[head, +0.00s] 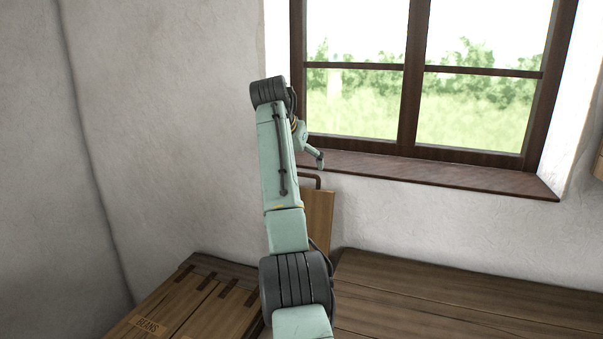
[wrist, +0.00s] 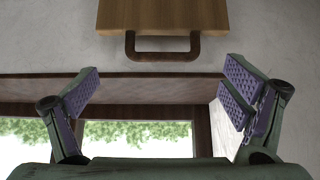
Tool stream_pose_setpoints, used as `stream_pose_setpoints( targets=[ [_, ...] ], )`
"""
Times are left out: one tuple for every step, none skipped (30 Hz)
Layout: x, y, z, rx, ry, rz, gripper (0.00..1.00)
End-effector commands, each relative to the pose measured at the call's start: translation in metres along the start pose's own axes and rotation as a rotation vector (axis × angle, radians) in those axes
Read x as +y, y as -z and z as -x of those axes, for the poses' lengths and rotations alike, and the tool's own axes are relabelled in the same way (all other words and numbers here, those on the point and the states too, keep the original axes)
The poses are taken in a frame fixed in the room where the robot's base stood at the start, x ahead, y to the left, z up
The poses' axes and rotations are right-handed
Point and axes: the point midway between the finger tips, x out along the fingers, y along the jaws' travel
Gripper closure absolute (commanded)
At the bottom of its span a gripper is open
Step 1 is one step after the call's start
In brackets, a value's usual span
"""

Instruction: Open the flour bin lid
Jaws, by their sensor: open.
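A light wooden panel with a dark bar handle, which looks like the flour bin lid (head: 319,218), stands roughly upright by the wall below the window. Its handle (head: 311,177) is at its upper edge. In the wrist view, the lid (wrist: 165,14) and its handle (wrist: 163,56) show at the top, above the space between my fingers. My gripper (wrist: 160,92) is open and empty, its padded fingers wide apart, with no contact with the handle visible. In the head view, my gripper (head: 320,160) is near the sill, just above the handle. My arm hides part of the lid and the bin below.
A wide plank top (head: 440,308) lies to the right. The dark window sill (head: 430,174) juts out close to my gripper. A plastered wall (head: 165,130) is behind.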

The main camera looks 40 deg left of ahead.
Motion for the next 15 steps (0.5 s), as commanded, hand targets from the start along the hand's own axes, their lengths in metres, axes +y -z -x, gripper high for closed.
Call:
stream_pose_setpoints(
  targets=[
    [0.000,0.001,0.011,0.003,0.001,0.000,0.07],
    [0.000,0.001,0.017,0.003,0.001,0.000,0.07],
    [0.000,0.001,0.023,0.002,0.001,0.000,0.07],
    [0.000,0.001,0.028,0.002,0.001,0.000,0.07],
    [0.000,0.001,0.032,0.003,0.001,0.000,0.07],
    [0.000,0.001,0.037,0.002,0.001,0.000,0.07],
    [0.000,0.001,0.040,0.001,0.000,0.000,0.07],
    [0.000,0.000,0.042,0.001,0.000,0.000,0.07],
    [0.000,0.000,0.044,0.001,0.000,0.000,0.07],
    [0.000,0.000,0.045,0.000,0.000,0.000,0.07],
    [0.000,0.000,0.046,0.000,0.000,0.000,0.07],
    [0.000,0.000,0.047,0.000,-0.001,0.000,0.07],
    [0.000,0.000,0.048,-0.001,-0.001,0.000,0.07],
    [0.000,0.000,0.048,-0.001,-0.001,0.000,0.07],
    [0.001,0.000,0.048,-0.001,-0.001,0.000,0.07]
  ],
)
